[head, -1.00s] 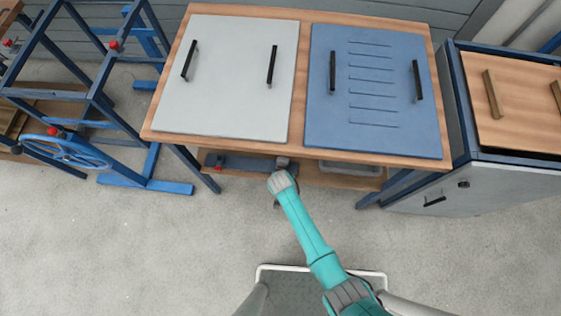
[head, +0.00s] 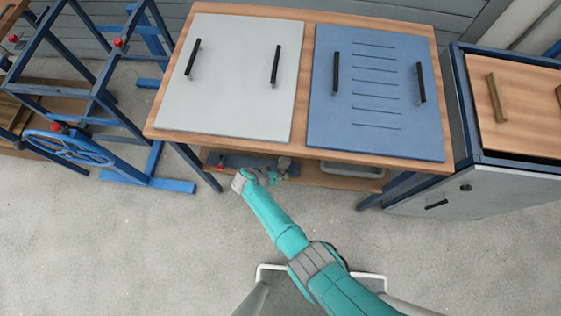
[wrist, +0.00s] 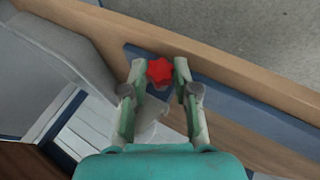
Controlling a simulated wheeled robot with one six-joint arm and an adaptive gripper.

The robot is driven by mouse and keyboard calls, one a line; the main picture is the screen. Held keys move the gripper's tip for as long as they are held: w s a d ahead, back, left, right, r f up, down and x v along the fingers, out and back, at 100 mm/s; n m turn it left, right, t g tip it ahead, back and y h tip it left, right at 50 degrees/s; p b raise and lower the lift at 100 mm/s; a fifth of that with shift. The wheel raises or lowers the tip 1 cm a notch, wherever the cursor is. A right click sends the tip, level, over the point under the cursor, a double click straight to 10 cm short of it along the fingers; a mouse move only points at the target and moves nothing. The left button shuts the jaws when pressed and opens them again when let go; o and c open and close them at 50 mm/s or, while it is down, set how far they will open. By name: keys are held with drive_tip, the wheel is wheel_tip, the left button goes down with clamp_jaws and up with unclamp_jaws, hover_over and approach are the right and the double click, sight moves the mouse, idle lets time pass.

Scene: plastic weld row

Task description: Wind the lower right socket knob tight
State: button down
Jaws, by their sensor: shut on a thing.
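A red star-shaped knob (wrist: 159,71) sits between the fingertips of my gripper (wrist: 158,76) in the wrist view, with both fingers closed on its sides. A pale stem shows just below it. In the head view my wrist reaches to the front edge of the bench's lower shelf, under the grey and blue panels. The pictures alone do not show which socket this knob belongs to.
The bench top (head: 300,85) overhangs the lower shelf (head: 330,181). A blue piece (head: 240,161) and a grey tray (head: 350,169) are on that shelf. A blue frame with a handwheel (head: 70,148) stands left, a cabinet (head: 470,195) right. The floor in front is clear.

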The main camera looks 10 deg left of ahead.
drive_tip(key=shift+f+h, duration=0.1)
drive_tip(key=shift+h, duration=0.6)
drive_tip(key=c, duration=0.9)
unclamp_jaws()
drive_tip(key=shift+o, duration=0.2)
drive_tip(key=shift+a, duration=0.1)
drive_tip(key=v, duration=1.2)
